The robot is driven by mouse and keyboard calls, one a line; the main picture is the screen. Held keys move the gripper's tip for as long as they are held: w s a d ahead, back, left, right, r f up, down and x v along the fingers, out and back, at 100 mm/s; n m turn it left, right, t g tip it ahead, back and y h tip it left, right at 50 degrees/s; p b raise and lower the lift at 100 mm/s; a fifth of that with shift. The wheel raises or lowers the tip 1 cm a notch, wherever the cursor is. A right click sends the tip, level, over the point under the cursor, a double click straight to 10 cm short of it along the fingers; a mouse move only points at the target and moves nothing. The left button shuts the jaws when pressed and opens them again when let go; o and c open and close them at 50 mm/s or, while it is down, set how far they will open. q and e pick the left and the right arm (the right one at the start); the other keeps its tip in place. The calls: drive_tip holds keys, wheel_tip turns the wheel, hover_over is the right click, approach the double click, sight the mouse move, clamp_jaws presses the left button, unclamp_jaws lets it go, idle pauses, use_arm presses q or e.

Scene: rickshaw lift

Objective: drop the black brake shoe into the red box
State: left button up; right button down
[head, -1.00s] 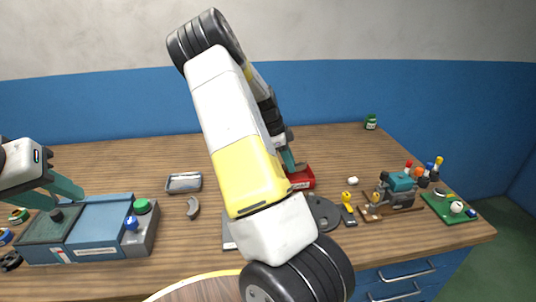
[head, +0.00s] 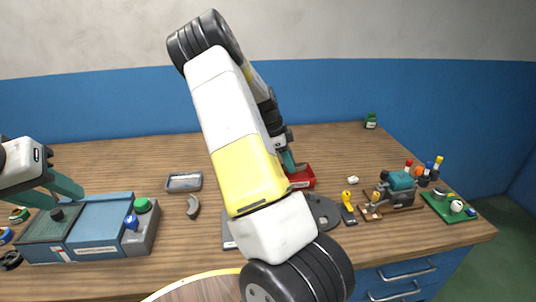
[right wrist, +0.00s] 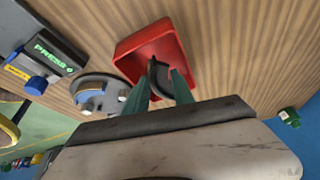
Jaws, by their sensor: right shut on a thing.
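The red box (head: 302,178) stands on the table behind my right arm, partly hidden by it in the head view. In the right wrist view the red box (right wrist: 176,48) lies just beyond my fingertips, its open side facing me. My right gripper (right wrist: 160,80) is shut on the black brake shoe (right wrist: 157,73), a dark curved piece between the teal fingers. The shoe overlaps the box opening in this view; whether it touches the box I cannot tell. My left gripper (head: 62,193) is at the far left above the blue-grey case, its fingers apart and empty.
A grey curved shoe (head: 193,207) lies near a metal tray (head: 184,182). The blue-grey case (head: 100,225) fills the left front. A yellow-and-black tool (head: 348,207), a teal machine (head: 397,188) and a green board (head: 450,206) stand right. The back of the table is mostly clear.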

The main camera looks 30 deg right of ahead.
drive_tip(key=c, duration=0.6)
unclamp_jaws()
drive_tip(key=shift+r, duration=0.1)
drive_tip(key=shift+r, duration=3.4)
